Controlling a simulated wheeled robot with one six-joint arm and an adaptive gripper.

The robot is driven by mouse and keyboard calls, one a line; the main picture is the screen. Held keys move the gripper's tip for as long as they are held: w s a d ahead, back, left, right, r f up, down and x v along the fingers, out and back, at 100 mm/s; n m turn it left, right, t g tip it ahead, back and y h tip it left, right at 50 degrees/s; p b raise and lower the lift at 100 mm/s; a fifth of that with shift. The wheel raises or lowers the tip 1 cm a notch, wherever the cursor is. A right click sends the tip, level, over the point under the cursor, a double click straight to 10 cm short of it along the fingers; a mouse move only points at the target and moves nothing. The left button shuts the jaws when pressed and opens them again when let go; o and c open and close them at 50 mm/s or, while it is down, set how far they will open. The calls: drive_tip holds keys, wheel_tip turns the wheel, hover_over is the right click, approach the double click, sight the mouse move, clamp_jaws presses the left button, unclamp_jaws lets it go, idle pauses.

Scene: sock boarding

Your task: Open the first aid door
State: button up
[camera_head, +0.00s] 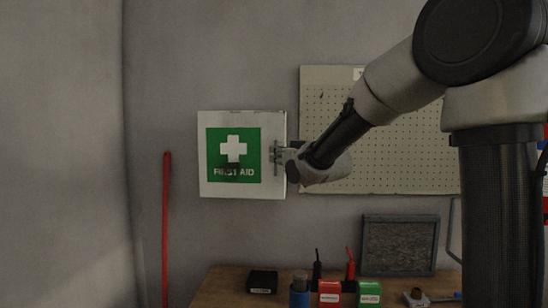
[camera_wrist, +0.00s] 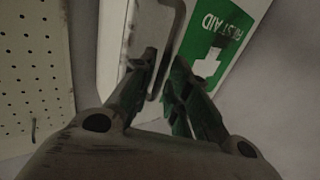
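The white first aid cabinet (camera_head: 218,118) hangs on the wall, its door shut. Its green sign with a white cross (camera_head: 245,172) shows on the front, with a small dark patch over part of the lettering. In the wrist view the sign (camera_wrist: 214,48) appears upside down. My gripper (camera_head: 277,154) is at the door's right edge. I cannot tell whether either finger touches the bar.
A perforated board (camera_head: 400,170) hangs to the right, behind my arm. A red pole (camera_head: 166,230) stands at left. Below, a bench (camera_head: 225,285) holds a black box (camera_head: 262,281), red box (camera_head: 329,293) and green box (camera_head: 369,292). Bare wall is left of the cabinet.

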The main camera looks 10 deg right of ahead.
drive_tip(key=shift+x, duration=1.15)
clamp_jaws()
